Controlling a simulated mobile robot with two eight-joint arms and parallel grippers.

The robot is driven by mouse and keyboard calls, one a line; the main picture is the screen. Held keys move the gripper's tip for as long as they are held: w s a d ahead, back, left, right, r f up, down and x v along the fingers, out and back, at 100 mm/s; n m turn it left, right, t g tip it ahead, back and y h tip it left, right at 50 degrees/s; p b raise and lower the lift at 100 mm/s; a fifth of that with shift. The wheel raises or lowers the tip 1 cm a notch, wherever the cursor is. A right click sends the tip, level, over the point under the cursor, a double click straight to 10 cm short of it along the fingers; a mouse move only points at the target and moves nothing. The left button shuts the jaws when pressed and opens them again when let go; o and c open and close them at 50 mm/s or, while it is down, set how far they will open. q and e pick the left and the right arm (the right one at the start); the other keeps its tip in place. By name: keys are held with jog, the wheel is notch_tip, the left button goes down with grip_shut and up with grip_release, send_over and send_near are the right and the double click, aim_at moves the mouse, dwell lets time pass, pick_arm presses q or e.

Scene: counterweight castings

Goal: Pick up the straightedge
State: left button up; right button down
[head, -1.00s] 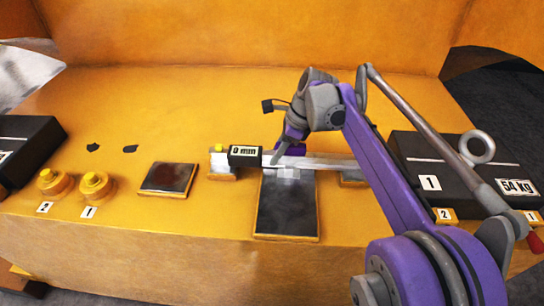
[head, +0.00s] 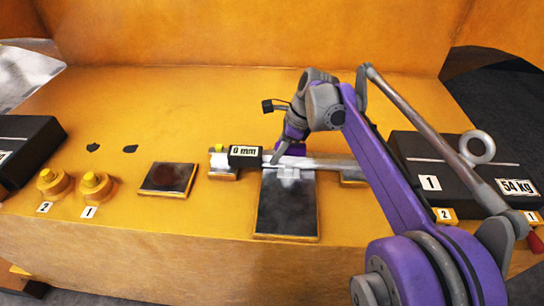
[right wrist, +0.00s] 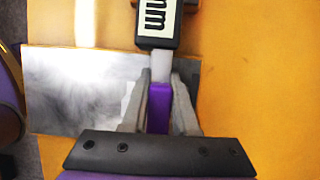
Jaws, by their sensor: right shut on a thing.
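The straightedge (head: 330,162) is a pale metal bar lying left to right across the yellow bench. A black block marked "0 mm" (head: 245,156) sits near its left end, and part of this block shows at the top of the right wrist view (right wrist: 158,22). My right gripper (head: 284,153) is over the bar just right of the block. In the right wrist view its two grey fingers (right wrist: 160,88) are closed on a purple grip part (right wrist: 158,108) in line with the bar. My arm hides the bar's right end. My left gripper is not in view.
A dark plate (head: 287,205) lies under the bar, and a smaller dark plate (head: 167,178) to its left. Two yellow knobs (head: 95,185) labelled 1 and 2 stand further left. A black casting marked 54 kg (head: 425,152) is at right, another black block (head: 28,145) at left.

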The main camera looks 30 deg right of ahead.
notch_tip(320, 180, up, 10)
jog(key=shift+r+p, duration=0.1)
jog(key=shift+p, duration=0.55)
dwell(0.3)
